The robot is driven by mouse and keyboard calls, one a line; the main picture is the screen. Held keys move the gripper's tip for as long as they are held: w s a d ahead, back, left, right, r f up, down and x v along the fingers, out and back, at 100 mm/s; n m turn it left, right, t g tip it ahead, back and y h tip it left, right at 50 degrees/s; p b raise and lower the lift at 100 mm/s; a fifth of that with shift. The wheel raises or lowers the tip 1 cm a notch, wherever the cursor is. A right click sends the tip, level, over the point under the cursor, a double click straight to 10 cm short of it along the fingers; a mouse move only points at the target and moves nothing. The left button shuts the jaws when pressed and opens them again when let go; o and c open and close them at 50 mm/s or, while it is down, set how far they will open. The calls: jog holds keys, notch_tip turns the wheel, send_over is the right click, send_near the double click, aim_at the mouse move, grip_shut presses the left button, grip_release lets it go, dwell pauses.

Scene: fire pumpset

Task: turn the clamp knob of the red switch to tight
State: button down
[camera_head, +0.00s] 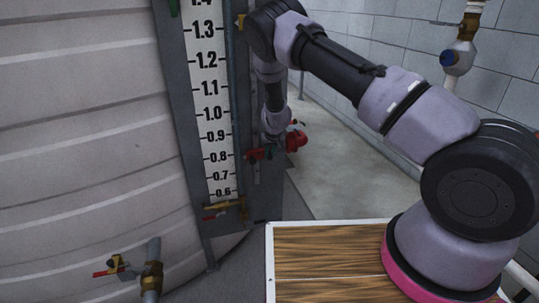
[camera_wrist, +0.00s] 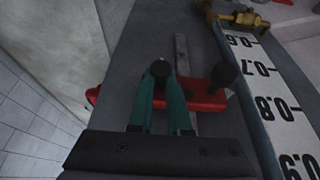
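The red switch (camera_wrist: 205,96) is a long red body lying across a grey metal strip in the wrist view. One black knob (camera_wrist: 160,68) shows at the tips of my gripper (camera_wrist: 161,78). A second black knob (camera_wrist: 223,74) stands on the right part of the red body, clear of the fingers. The two teal fingers converge on the first knob and appear shut on it; they hide the middle of the switch. In the head view, my gripper (camera_head: 272,151) is small and partly hidden by my arm, with red parts (camera_head: 254,155) of the switch beside it.
The white level scale (camera_head: 208,100) stands left of the switch in the head view. A brass valve (camera_head: 223,205) sits at its foot. A ribbed tank (camera_head: 80,130) fills the left. A block wall (camera_head: 400,50) lies behind; open floor (camera_head: 345,165) shows to the right.

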jog(key=shift+d+y, duration=0.15)
jog(key=shift+y, duration=0.15)
jog(key=shift+w+d, duration=0.1)
jog(key=shift+w+d+f+m+g+y, duration=0.1)
jog(key=shift+d+f+m+g+y, duration=0.45)
jog(key=shift+y, duration=2.1)
jog(key=shift+s+a+f+m+g+y, duration=0.2)
jog(key=shift+m+y, duration=0.7)
jog(key=shift+y, duration=1.8)
jog(key=shift+w+d+f+m+g+y, duration=0.25)
jog(key=shift+m+g+y, duration=0.35)
jog(key=shift+y, duration=2.05)
jog(key=shift+r+m+t, duration=0.1)
jog(key=shift+m+t, duration=0.15)
jog(key=c, duration=0.9)
grip_release()
